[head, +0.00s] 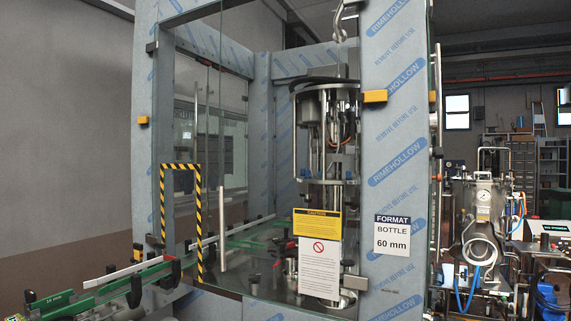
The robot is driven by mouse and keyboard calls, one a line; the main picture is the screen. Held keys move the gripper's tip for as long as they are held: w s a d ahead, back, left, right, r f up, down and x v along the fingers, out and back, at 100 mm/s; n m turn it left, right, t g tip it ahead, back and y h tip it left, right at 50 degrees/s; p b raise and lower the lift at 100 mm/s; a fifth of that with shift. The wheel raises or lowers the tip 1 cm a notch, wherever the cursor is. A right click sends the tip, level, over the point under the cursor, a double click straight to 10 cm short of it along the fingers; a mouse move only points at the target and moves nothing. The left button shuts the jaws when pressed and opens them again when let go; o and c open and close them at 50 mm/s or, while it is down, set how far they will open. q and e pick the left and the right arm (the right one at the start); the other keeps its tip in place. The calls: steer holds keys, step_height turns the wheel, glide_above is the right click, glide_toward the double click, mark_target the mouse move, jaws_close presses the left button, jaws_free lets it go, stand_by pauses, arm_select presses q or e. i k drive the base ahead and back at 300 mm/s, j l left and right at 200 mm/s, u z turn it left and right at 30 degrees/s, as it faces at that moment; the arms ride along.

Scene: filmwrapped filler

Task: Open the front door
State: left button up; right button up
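A tall filling machine stands ahead, its posts wrapped in pale blue printed film. Its front door (262,245) is a clear glass panel between the left post (146,75) and the wide right post (395,150). The door looks shut, but the clear glass makes this hard to tell. A pale vertical handle bar (221,228) shows on the front, left of the middle. A yellow caution label (317,223) and a white notice (319,268) are on the glass. Neither of my grippers is in view.
A green-railed conveyor (100,290) sticks out at the lower left, through an opening framed in yellow-black tape (162,210). Steel equipment with hoses (483,225) stands at the right. A grey wall (65,120) is at the left.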

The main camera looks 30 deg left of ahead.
mark_target(319, 261)
steer(key=i+u, duration=0.1)
steer(key=u, duration=0.3)
steer(key=i+j+u, duration=0.1)
steer(key=u, duration=0.65)
steer(key=i+u, duration=0.15)
steer(key=u, duration=0.25)
steer(key=i+l+u, duration=0.7)
steer(key=i+l, duration=0.1)
steer(key=l, duration=0.1)
